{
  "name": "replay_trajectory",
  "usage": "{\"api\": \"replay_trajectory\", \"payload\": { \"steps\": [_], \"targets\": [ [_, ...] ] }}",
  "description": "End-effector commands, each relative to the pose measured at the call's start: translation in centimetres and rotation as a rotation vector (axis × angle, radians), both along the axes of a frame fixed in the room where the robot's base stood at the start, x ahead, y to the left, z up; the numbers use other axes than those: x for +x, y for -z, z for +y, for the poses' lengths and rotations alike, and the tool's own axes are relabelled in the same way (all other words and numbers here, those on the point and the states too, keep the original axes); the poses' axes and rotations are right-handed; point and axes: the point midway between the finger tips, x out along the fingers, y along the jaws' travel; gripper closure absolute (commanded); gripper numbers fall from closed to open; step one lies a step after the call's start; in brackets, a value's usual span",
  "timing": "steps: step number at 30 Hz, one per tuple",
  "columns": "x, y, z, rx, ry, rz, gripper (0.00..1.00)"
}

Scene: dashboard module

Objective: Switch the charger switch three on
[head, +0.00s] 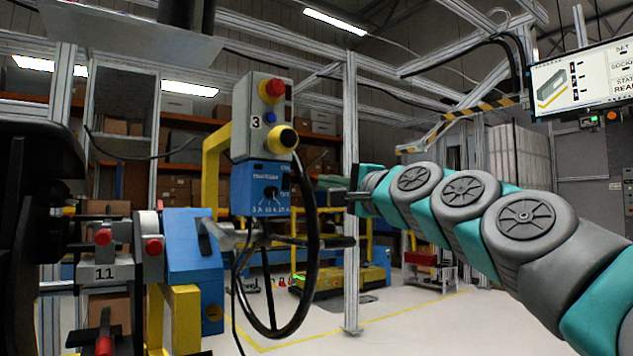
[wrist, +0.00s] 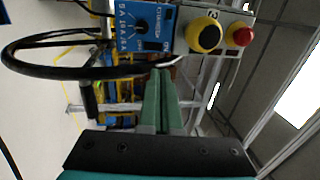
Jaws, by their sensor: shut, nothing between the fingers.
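The charger box labelled 3 (head: 240,130) hangs upright left of centre in the head view. It has a red button (head: 272,88) on top, a yellow-and-black knob (head: 282,139) below, and a blue lower panel (head: 243,190) with a small black rotary switch (head: 271,192). In the wrist view the box lies sideways at the top, with the yellow knob (wrist: 203,36), red button (wrist: 240,37) and rotary switch (wrist: 142,27). My gripper (wrist: 161,74) is shut and empty, pointing towards the box. In the head view, my gripper (head: 324,183) is right of the box, apparently not touching it.
A metal post (head: 350,190) stands behind my gripper. A screen (head: 582,80) hangs at upper right.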

Motion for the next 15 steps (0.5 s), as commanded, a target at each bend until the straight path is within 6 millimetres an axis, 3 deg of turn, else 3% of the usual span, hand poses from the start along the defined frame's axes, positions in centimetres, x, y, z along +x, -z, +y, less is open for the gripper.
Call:
{"api": "replay_trajectory", "payload": {
  "steps": [15],
  "targets": [
    [5.2, -1.0, 3.6, -0.002, -0.001, 0.001, 1.0]
  ]
}}
